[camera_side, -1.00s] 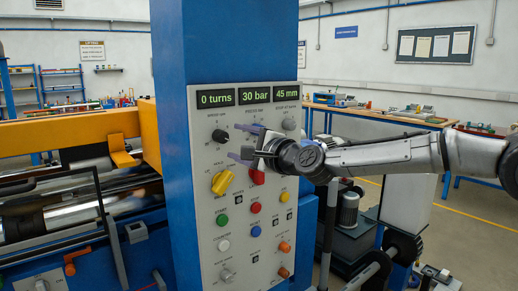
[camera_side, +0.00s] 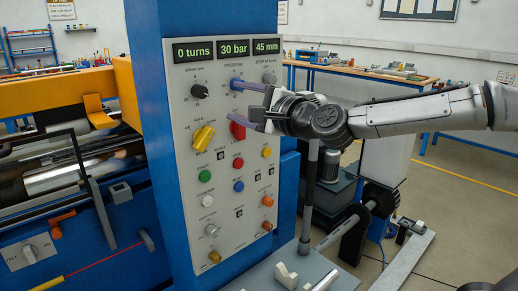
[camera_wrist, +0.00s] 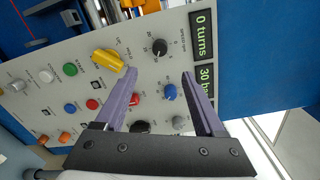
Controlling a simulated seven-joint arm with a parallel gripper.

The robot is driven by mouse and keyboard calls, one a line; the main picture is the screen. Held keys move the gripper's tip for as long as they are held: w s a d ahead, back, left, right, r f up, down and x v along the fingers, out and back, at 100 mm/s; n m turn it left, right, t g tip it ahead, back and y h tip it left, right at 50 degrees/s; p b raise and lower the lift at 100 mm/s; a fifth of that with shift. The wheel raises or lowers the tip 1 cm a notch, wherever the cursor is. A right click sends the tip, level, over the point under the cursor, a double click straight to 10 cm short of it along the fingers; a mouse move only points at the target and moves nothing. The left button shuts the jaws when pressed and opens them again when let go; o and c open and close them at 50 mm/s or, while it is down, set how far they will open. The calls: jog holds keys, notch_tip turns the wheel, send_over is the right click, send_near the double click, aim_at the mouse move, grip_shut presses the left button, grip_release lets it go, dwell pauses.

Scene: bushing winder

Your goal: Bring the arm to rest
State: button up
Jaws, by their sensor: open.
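My gripper (camera_side: 240,101) is in front of the upper part of the grey control panel (camera_side: 184,243), with its two purple fingers spread and nothing between them. In the wrist view my gripper (camera_wrist: 158,84) is also open, its fingers pointing at the panel. A blue knob (camera_wrist: 170,92) shows between the fingers there. A red knob (camera_side: 238,128) sits by the lower finger. I cannot tell whether a finger touches the panel. The displays (camera_side: 233,47) read 0 turns, 30 bar and 45 mm.
A yellow knob (camera_side: 203,138) and a black knob (camera_side: 200,91) are left of the fingers. Several coloured buttons lie below. The winding machine (camera_side: 50,80) with its orange beam stands at left. A workbench (camera_side: 365,76) is behind. Open floor (camera_side: 450,215) is at right.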

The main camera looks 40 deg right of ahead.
jog(key=shift+d, duration=0.1)
jog(key=s+d+r+n, duration=0.3)
jog(key=s+d+r, duration=0.25)
jog(key=s, duration=0.25)
jog(key=s+d+f+n+g, duration=0.2)
jog(key=s+f+n+g, duration=0.4)
jog(key=s+f+n, duration=0.3)
jog(key=s+d+f+n+g, duration=0.2)
jog(key=s+f+n+g, duration=0.4)
jog(key=s+f, duration=1)
jog(key=s+n, duration=0.1)
jog(key=n, duration=0.2)
jog(key=shift+f+n, duration=0.3)
jog(key=shift+f, duration=0.1)
